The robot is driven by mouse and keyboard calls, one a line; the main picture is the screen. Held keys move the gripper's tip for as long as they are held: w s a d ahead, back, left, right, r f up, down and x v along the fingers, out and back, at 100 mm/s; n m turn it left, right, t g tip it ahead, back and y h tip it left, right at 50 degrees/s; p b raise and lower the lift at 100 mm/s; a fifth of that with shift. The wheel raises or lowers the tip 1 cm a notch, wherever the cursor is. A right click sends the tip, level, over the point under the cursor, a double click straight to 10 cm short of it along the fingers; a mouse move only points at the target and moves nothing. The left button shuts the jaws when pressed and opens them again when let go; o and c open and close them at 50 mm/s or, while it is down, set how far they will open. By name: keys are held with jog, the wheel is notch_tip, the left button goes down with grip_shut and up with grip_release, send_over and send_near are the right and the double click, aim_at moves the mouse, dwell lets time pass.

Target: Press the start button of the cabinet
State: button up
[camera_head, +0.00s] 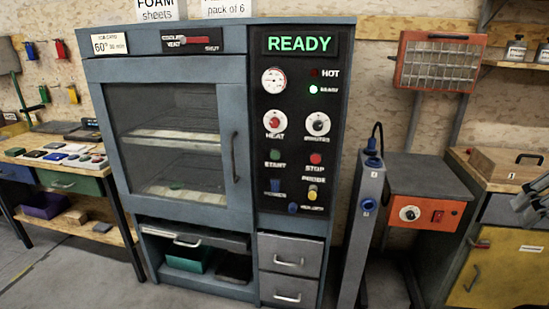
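The cabinet (237,110) is a tall blue-grey unit with a glass door at left and a black control panel at right. Its display (297,44) reads READY in green. The green start button (275,155) sits mid-panel above the label START, left of the red stop button (315,158). The door (236,190) looks closed, with sheets on shelves behind the glass. My gripper (524,207) shows only partly at the right edge, well right of the cabinet and apart from the button. Its opening cannot be made out.
Heat (274,122) and minutes (317,123) knobs sit above the buttons; probe and other small controls sit below. A grey post (362,225) and an orange-fronted unit (428,213) stand right of the cabinet. A workbench (55,165) is at left. Floor is clear at front left.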

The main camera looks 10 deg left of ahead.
grip_shut()
dwell(1.2)
